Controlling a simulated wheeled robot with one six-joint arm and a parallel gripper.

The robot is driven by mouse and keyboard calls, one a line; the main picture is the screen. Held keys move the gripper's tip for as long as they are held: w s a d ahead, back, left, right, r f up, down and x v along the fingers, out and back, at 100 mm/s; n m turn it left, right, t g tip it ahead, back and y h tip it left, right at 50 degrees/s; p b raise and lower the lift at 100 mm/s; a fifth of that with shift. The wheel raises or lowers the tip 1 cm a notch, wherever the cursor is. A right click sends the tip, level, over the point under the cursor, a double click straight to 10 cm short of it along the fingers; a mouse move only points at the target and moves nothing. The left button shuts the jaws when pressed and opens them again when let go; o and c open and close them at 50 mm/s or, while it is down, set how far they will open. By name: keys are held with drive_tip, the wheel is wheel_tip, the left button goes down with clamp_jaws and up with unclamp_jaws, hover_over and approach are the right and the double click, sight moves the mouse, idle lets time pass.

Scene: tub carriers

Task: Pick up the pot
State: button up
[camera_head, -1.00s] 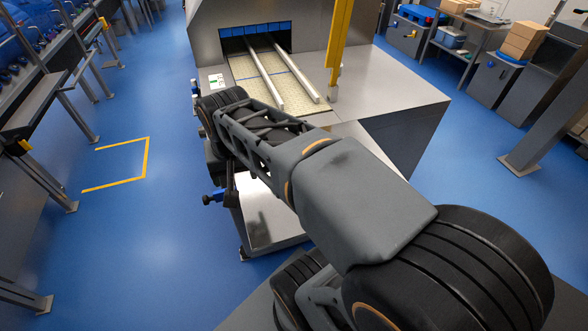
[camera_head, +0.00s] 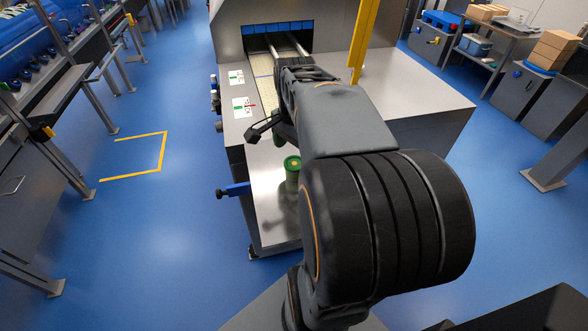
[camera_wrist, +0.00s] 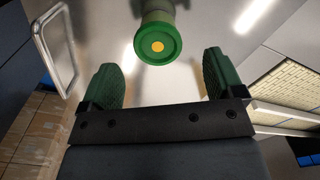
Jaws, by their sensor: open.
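The pot (camera_head: 292,165) has a green top with a yellow dot in its middle. It stands upright on the low metal shelf at the front of the machine, partly hidden by my arm in the head view. In the wrist view the pot (camera_wrist: 158,42) is seen from above, ahead of my gripper (camera_wrist: 162,74) and roughly centred between its two green fingers. The fingers are apart and empty, and I see no contact with the pot. In the head view my gripper is mostly hidden behind my arm.
The metal shelf (camera_head: 268,225) has bare room in front of the pot. A blue-handled part (camera_head: 235,189) sticks out from its left side. A conveyor (camera_head: 262,68) and a yellow post (camera_head: 366,35) are behind. Blue floor is open to the left.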

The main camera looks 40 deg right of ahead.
sight(294, 162)
drive_tip(key=shift+s+a+f, duration=0.1)
drive_tip(key=shift+f, duration=2.6)
drive_tip(key=shift+c, duration=0.3)
drive_tip(key=c, duration=1)
drive_tip(key=shift+r, duration=0.15)
